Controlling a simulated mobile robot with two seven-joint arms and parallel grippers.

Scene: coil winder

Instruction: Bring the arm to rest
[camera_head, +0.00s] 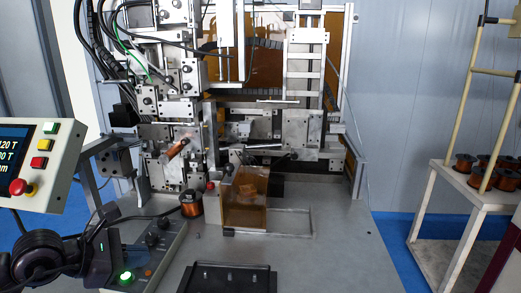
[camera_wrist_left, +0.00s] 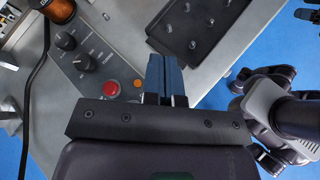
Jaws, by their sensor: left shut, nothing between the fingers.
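My left arm (camera_head: 40,258) comes in from the left of the head view, low over the control panel. Its gripper (camera_head: 137,257) hangs above the panel, close to the green-lit button (camera_head: 126,277). In the left wrist view the two dark fingers (camera_wrist_left: 166,68) lie together with nothing between them. Below them show the panel's red button (camera_wrist_left: 110,89) and orange button (camera_wrist_left: 138,84). I cannot tell the height of the fingertips above the panel.
The winding machine (camera_head: 180,90) stands behind. A copper spool (camera_head: 191,205) stands on the table beside the panel. A dark tray (camera_head: 232,279) lies at the front. A display console (camera_head: 40,160) is at left, a spool cart (camera_head: 480,190) at right.

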